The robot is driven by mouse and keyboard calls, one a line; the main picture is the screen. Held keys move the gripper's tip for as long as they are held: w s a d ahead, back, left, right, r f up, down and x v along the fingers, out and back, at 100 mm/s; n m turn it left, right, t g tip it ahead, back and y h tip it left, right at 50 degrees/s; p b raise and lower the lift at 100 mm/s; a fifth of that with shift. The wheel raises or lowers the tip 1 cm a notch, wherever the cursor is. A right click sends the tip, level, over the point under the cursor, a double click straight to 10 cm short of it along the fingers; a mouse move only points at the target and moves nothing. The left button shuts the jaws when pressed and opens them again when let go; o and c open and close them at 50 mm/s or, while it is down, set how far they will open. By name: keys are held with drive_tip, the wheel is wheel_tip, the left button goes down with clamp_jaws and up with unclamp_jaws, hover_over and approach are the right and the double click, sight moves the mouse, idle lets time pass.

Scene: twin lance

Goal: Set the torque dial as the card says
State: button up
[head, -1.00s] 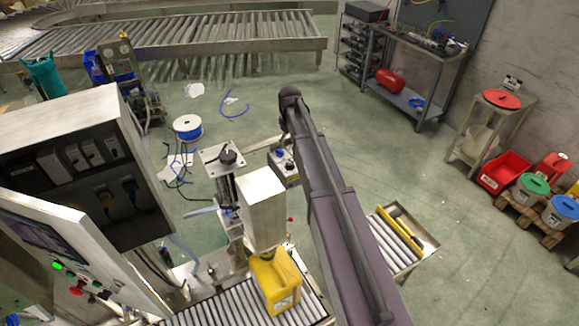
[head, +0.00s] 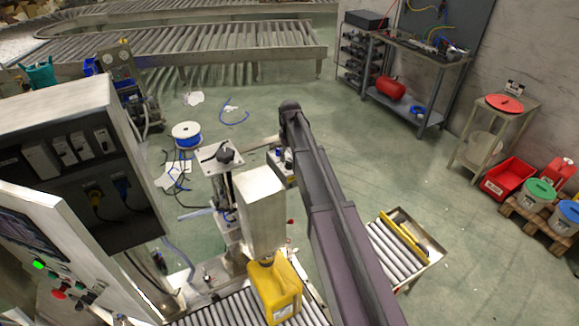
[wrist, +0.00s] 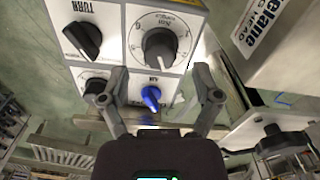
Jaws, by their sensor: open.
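The control box (wrist: 120,25) fills the upper left of the wrist view, its lettering upside down. I cannot make out a readable setting card.
A silver capping head (head: 261,200) stands over a yellow jug (head: 274,290) on rollers. An open electrical cabinet (head: 70,160) is at left. A roller tray (head: 400,250) is at right. Part of a labelled pale box (wrist: 275,45) is right of my gripper.

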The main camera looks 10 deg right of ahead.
sight(290, 161)
drive_tip(key=shift+f+b, duration=1.35)
drive_tip(key=shift+f, duration=0.25)
clamp_jaws()
